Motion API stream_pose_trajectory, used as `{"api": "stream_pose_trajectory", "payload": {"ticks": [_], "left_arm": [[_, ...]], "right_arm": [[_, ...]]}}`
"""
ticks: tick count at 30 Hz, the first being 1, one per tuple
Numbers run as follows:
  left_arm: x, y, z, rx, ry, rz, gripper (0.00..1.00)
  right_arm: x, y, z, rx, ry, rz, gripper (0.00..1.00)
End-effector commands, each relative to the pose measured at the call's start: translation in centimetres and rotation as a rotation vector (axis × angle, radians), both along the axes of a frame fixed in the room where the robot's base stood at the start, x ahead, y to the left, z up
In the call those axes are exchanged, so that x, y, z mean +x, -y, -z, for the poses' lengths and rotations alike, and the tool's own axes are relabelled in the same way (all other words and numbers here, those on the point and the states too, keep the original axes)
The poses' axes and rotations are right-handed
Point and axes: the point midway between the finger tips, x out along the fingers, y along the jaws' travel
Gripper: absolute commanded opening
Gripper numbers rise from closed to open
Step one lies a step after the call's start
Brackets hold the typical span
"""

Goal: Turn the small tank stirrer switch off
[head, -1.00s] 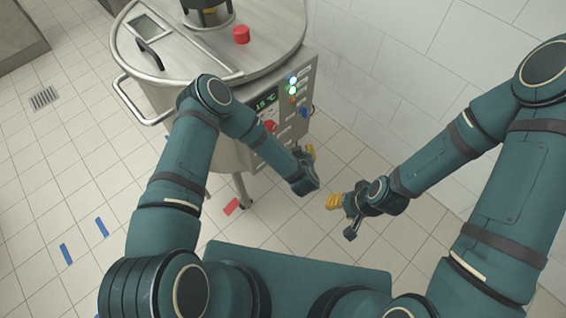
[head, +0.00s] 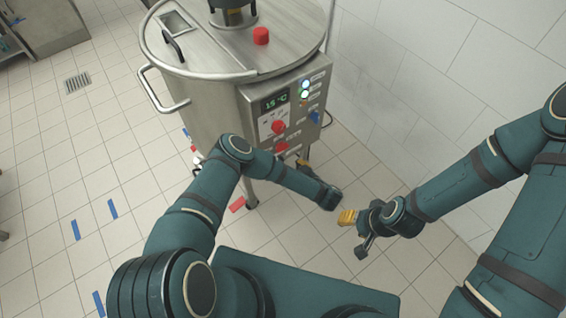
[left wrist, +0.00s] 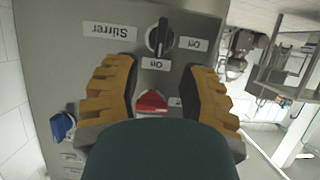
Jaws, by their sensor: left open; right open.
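The small steel tank (head: 222,110) stands ahead with its control panel (head: 296,110) facing right. In the left wrist view the panel is upside down: a black stirrer switch (left wrist: 159,38) sits by the "Stirrer" label (left wrist: 109,31), its handle upright in the picture. My left gripper (left wrist: 163,68) is open in front of the panel. The switch shows between and just beyond its fingertips, apparently untouched. In the head view the left forearm partly hides this gripper. My right gripper (head: 354,232) is open and empty, above the floor right of the tank.
A red knob (left wrist: 151,103) lies between the left fingers, and a blue knob (left wrist: 62,127) is beside them. The tank has a side handle (head: 160,98) and a red lid knob (head: 261,36). A tiled wall (head: 400,105) stands close on the right. Floor at left is open.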

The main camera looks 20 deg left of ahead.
Motion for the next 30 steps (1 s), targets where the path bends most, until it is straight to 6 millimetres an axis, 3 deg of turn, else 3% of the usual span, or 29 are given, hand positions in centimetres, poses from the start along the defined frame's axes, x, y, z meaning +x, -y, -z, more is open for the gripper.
{"api": "stream_pose_trajectory", "payload": {"ticks": [9, 24, 25, 28, 30], "left_arm": [[3.1, -4.0, 2.2, 0.0, 0.002, -0.002, 0.41], [3.9, -5.0, 2.6, -0.001, 0.002, 0.002, 0.41], [3.9, -5.0, 2.6, -0.001, 0.002, 0.002, 0.37], [3.9, -5.0, 2.6, -0.001, 0.001, 0.003, 0.02], [3.9, -5.0, 2.6, -0.001, 0.001, 0.003, 0.0]], "right_arm": [[0.3, 0.1, 1.7, -0.002, 0.008, 0.002, 0.47], [0.4, 0.1, 1.9, -0.002, 0.01, 0.003, 0.47], [0.4, 0.1, 1.9, -0.002, 0.01, 0.003, 0.47], [0.4, 0.1, 1.9, -0.002, 0.01, 0.003, 0.47], [0.4, 0.1, 1.9, -0.002, 0.01, 0.003, 0.47]]}}
